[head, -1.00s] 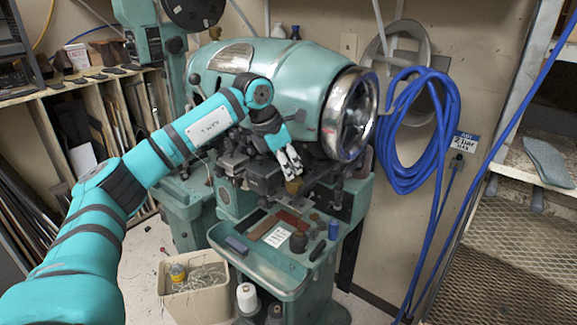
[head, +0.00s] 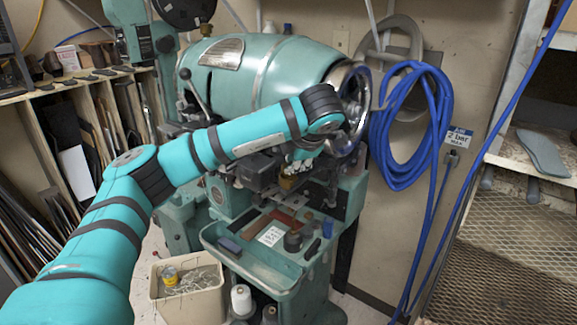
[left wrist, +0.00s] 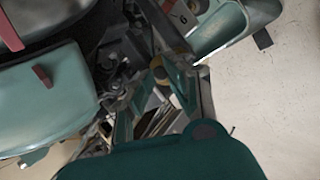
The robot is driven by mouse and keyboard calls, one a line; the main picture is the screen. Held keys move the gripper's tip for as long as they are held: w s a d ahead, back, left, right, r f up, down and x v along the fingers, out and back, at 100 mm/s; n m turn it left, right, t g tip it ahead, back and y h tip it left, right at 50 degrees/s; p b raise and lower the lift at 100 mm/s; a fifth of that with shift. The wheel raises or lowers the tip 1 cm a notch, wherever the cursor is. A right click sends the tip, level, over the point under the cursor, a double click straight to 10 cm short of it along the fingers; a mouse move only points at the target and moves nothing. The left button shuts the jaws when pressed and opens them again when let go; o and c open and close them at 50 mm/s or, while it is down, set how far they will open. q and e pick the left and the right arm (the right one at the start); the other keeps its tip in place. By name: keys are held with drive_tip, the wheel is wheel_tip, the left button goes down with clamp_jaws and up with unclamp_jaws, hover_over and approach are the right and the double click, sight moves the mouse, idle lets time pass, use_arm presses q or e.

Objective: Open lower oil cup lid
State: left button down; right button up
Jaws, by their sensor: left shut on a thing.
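The sole stitcher (head: 265,80) is a green machine with a barrel-shaped body. A small brass-coloured part (head: 289,183), which looks like the lower oil cup, sits on its front below the barrel. A brass-coloured round part also shows in the left wrist view (left wrist: 160,73). In the left wrist view, my left gripper (left wrist: 162,98) reaches in among the machine parts. It is shut, apparently on the lid, but the contact is too dark and small to make out. My right gripper is not in view.
A chrome handwheel (head: 356,100) is close beside my left wrist. A green tray (head: 258,262) with small items is below. A bin (head: 190,292) stands on the floor. A blue hose (head: 405,125) hangs on the wall at the right, near metal shelves (head: 520,225).

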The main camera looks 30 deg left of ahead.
use_arm(q)
drive_tip(key=shift+s+d+f+m+t+y+p, duration=0.1)
drive_tip(key=shift+d+f+m+t+y+p, duration=0.45)
drive_tip(key=shift+y, duration=1.2)
drive_tip(key=shift+d+f+m+t+y+p, duration=0.1)
drive_tip(key=shift+d+f+m+t+y, duration=0.25)
drive_tip(key=shift+d+y, duration=0.95)
drive_tip(key=shift+s+d+f+m+t+y+p, duration=0.1)
drive_tip(key=shift+d+f+m+t+y+p, duration=0.3)
drive_tip(key=shift+y, duration=1.75)
drive_tip(key=shift+a, duration=0.1)
drive_tip(key=c, duration=1.3)
unclamp_jaws()
drive_tip(key=shift+w+f, duration=0.1)
drive_tip(key=shift+o, duration=0.2)
drive_tip(key=v, duration=1.2)
